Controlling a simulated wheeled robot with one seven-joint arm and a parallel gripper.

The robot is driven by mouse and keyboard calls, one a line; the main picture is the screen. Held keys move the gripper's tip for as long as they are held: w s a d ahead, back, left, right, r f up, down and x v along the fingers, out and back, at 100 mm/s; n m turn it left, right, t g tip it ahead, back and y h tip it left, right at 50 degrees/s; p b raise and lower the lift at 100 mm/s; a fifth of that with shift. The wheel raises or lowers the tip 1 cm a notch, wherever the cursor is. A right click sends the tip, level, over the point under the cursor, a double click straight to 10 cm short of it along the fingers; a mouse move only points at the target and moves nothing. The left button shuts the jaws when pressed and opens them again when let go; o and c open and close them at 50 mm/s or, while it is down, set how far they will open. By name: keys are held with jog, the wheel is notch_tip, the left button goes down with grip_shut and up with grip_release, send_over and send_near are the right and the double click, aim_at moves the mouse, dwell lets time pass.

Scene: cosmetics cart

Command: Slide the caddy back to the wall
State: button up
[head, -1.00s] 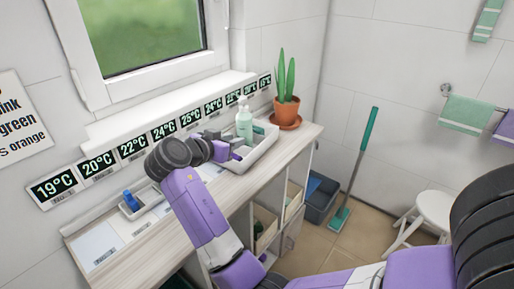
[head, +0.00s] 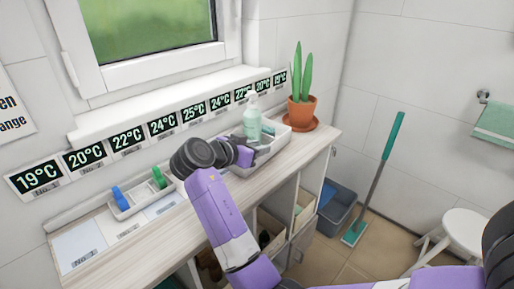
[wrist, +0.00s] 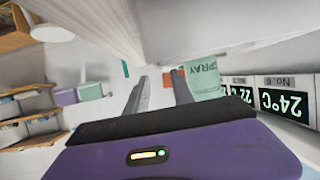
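The caddy (head: 283,140) is a long white tray on the wooden counter (head: 132,250), below the row of temperature cards and near the wall. A pale green pump bottle (head: 252,121) stands in it; its "SPRAY" label shows in the wrist view (wrist: 204,79). My gripper (head: 253,155) is at the caddy's near left part and hides some of it. In the wrist view my two fingers (wrist: 161,89) are apart, with nothing clearly held between them. I cannot tell whether they touch the caddy.
A smaller white tray (head: 139,209) with a blue and a green item sits left on the counter. A potted plant (head: 302,110) on a saucer stands beyond the caddy at the counter's end. A blue-grey bin (head: 338,211), mop (head: 375,180) and white stool (head: 462,230) are on the floor at right.

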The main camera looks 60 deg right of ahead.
aim_at(271, 144)
jog(key=shift+x, duration=3.55)
grip_shut()
